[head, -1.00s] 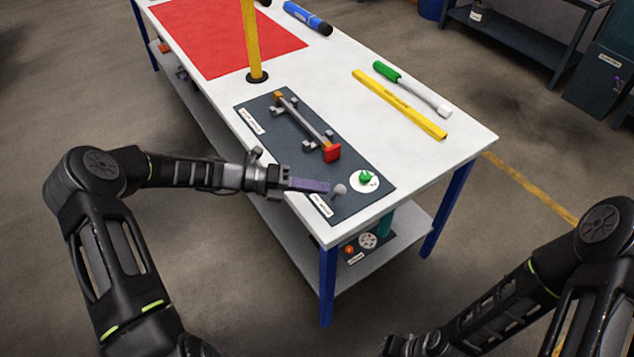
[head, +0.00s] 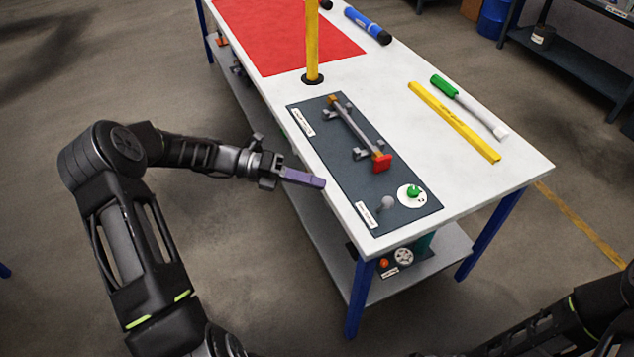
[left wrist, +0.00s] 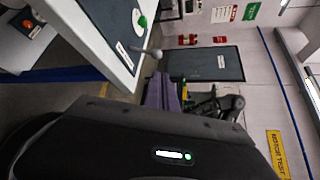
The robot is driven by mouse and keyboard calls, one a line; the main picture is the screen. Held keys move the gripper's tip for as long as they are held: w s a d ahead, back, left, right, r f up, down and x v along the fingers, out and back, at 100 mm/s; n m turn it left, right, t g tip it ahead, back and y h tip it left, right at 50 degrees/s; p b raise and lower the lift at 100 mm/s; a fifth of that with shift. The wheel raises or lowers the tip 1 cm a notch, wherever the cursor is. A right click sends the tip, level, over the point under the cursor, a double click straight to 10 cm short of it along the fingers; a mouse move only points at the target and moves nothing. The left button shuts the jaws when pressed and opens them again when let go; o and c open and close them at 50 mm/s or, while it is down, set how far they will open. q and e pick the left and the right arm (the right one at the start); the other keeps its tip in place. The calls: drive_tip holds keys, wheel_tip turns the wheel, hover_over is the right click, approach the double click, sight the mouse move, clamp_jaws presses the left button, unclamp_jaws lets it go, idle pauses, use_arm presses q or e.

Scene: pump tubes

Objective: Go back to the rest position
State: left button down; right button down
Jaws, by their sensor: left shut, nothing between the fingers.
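My left gripper (head: 318,182) has long purple fingers. They are shut together and hold nothing. In the head view it hangs just off the left edge of the white table (head: 510,180), beside the dark panel (head: 352,185). The purple fingers also show in the left wrist view (left wrist: 163,95), apart from the table. On the panel a tube with a red end block (head: 381,163) rests in grey holders. A grey ball-topped lever (head: 387,203) and a green knob (head: 413,191) are at its near end. My right arm shows at the lower right, its gripper out of the frame.
A yellow post (head: 312,45) stands on the table behind the panel. A yellow bar (head: 455,122), a green-handled tool (head: 468,105) and a blue torch (head: 367,26) lie on the right and far parts. A lower shelf (head: 420,270) holds a valve wheel (head: 403,256). Floor left of the table is clear.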

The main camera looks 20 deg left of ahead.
idle(0.3)
use_arm(q)
wheel_tip(320, 180, down, 10)
drive_tip(key=a+m+y, duration=0.2)
drive_tip(key=m+y, duration=0.2)
drive_tip(key=m, duration=0.2)
drive_tip(key=s+d+f+m+g+y, duration=0.1)
drive_tip(key=s+d+f+m+y, duration=0.25)
drive_tip(key=f+m, duration=0.3)
drive_tip(key=s+d+f+m+g+y, duration=0.1)
drive_tip(key=s+d+f+m+y, duration=0.1)
drive_tip(key=s+f+m, duration=0.5)
drive_tip(key=s+d+f+m+g, duration=0.1)
drive_tip(key=s+d+f+m, duration=0.2)
drive_tip(key=s+d+m, duration=1.1)
drive_tip(key=shift+s+d+g+y, duration=0.2)
drive_tip(key=shift+d+g+y, duration=0.25)
drive_tip(key=shift+d, duration=0.3)
